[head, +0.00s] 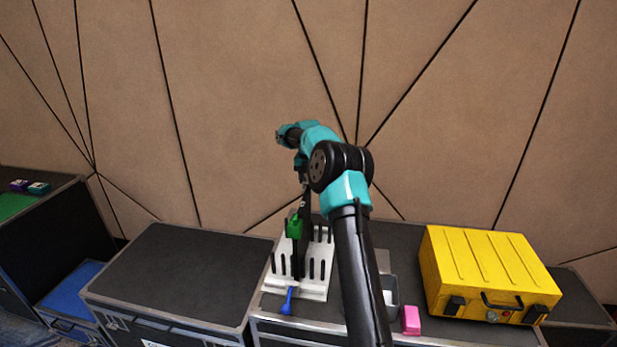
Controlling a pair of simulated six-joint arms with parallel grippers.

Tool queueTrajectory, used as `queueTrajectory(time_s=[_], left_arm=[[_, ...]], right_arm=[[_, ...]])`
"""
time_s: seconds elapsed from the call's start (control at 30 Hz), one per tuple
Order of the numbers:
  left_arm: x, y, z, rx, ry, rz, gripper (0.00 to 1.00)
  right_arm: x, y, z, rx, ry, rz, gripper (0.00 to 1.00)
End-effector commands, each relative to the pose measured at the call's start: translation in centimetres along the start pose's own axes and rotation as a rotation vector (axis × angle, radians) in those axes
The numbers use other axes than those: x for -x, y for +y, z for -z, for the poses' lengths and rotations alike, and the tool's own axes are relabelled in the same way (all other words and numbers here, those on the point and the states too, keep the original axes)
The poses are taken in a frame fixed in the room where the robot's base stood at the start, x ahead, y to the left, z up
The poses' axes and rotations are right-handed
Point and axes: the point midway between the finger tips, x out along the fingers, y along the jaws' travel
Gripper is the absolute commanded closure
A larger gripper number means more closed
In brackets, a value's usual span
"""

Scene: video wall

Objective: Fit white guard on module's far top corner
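One arm rises from the bottom centre, bends left and hangs down over a white slotted rack (318,262); I take it as my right arm. Its dark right gripper (303,212) points down at the rack's back part, beside a green-topped tool (294,228). Whether the fingers are open, shut or touching the tool is too small to tell. My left gripper is not in view. I cannot make out a white guard or a module for certain; the arm hides part of the middle case.
A blue-handled tool (287,302) lies at the rack's front. A grey bin (391,291) and pink block (411,320) stand right of the arm, then a yellow case (475,262). The left black case top (185,270) is clear. A panelled wall (230,100) stands behind.

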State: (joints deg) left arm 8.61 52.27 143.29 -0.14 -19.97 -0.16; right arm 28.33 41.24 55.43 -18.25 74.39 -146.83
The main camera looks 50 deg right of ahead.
Motion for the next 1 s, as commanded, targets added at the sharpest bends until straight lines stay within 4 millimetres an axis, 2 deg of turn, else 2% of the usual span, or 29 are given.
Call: queueTrajectory(time_s=[0.37,1.0], left_arm=[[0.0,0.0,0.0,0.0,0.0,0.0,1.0],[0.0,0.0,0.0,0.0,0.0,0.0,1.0]], right_arm=[[-1.3,0.0,0.0,0.0,0.0,0.0,0.84],[-1.4,0.0,0.0,0.0,-0.001,0.0,0.84]])
